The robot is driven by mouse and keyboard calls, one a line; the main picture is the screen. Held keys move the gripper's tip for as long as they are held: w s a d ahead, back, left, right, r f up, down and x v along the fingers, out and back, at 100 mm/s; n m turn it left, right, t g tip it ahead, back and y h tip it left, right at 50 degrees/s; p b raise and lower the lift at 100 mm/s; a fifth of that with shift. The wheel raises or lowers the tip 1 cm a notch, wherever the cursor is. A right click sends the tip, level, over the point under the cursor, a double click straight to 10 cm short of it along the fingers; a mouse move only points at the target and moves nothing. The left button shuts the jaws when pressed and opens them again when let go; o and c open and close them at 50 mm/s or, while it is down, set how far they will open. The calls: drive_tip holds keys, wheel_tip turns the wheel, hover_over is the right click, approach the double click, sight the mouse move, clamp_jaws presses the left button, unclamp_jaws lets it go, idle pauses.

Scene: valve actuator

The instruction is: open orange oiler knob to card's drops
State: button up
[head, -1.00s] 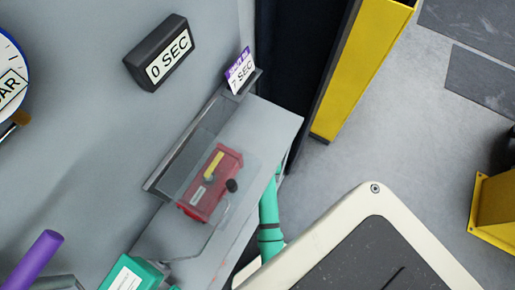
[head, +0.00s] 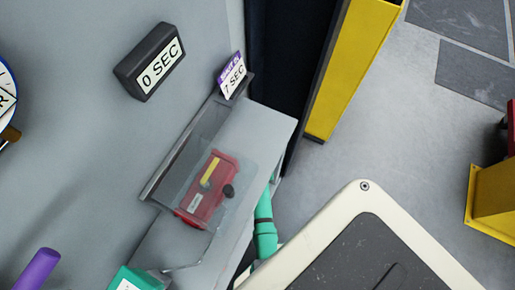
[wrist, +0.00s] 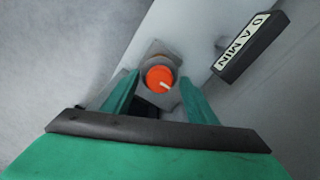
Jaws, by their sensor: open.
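The orange knob (wrist: 160,78) shows in the wrist view as a round cap with a pale mark, on a grey mount. My gripper (wrist: 159,76) has its two green fingers apart, one on each side of the knob in the picture. Whether either finger touches the knob, I cannot tell. A black display block (wrist: 250,47) with a white face stands right of the knob; its text ends in "MIN". The knob and a drops card do not show in the head view.
A black "0 SEC" display (head: 150,60) and a purple-topped seconds card (head: 232,75) are above. A purple bar (head: 37,270) is lower left. A yellow post (head: 352,70) stands right.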

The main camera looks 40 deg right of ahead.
drive_tip(key=shift+d+f, duration=0.1)
drive_tip(key=shift+f, duration=0.1)
drive_tip(key=c, duration=1.1)
drive_tip(key=shift+o, duration=0.2)
drive_tip(key=shift+m, duration=0.3)
drive_tip(key=m, duration=0.3)
drive_tip(key=shift+m, duration=0.3)
drive_tip(key=m, duration=0.3)
drive_tip(key=shift+m, duration=0.3)
drive_tip(key=m, duration=0.6)
drive_tip(key=shift+w+m, duration=0.1)
drive_tip(key=shift+m, duration=0.3)
